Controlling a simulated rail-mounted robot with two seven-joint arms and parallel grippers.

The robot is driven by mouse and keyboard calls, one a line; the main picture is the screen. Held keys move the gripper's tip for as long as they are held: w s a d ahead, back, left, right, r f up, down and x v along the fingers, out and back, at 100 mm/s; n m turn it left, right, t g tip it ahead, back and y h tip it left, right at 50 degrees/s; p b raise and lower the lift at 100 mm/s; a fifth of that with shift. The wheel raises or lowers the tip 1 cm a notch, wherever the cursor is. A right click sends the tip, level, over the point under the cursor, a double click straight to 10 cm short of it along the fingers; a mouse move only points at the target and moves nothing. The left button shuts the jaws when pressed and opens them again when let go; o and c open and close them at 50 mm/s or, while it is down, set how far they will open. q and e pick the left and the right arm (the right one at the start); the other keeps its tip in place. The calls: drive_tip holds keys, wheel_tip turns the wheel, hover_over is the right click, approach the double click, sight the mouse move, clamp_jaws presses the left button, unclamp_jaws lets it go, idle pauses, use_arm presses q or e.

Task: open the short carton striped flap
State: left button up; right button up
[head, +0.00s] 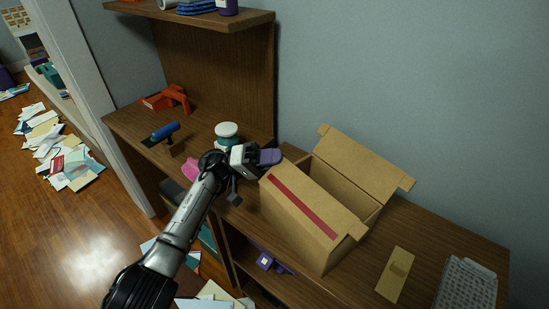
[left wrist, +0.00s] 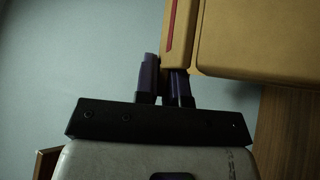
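The open brown carton (head: 300,209) stands on the wooden desk, with a red stripe (head: 302,204) along its near side panel. Its long back flap leans outward toward the wall. My left gripper (head: 270,157) is at the carton's left end, its purple fingertips close to the upper left corner. In the left wrist view the two purple fingers (left wrist: 163,80) have a narrow gap. A striped cardboard edge (left wrist: 180,35) lies by them and hides the right finger's tip. I cannot tell whether they grip cardboard. My right gripper is not in view.
A shelf (head: 190,17) is above.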

use_arm(q)
clamp_jaws()
drive_tip(key=shift+r+m, duration=0.15)
drive_tip(key=shift+m, duration=0.15)
drive_tip(key=shift+s+a+r+m+g+h, duration=0.15)
drive_tip(key=shift+a+r+m+g+h, duration=0.05)
drive_tip(key=shift+m+g+h, duration=0.4)
drive_tip(key=shift+a+r+m+g, duration=0.15)
drive_tip(key=shift+m+g, duration=0.15)
drive_tip(key=shift+m, duration=0.2)
drive_tip(key=m+g+b, duration=0.1)
drive_tip(key=m+g, duration=0.1)
drive_tip(key=s+a+r+m+g+b, duration=0.1)
drive_tip(key=m+g, duration=0.1)
drive_tip(key=m, duration=0.1)
drive_tip(key=m+g+b, duration=0.1)
drive_tip(key=m+g, duration=0.1)
drive_tip(key=shift+s+a+r, duration=0.15)
drive_tip(key=shift+s+a, duration=0.05)
drive_tip(key=shift+a, duration=0.15)
drive_tip(key=shift+r+m+g, duration=0.1)
drive_tip(key=shift+m+g, duration=0.2)
drive_tip(key=shift+m, duration=0.1)
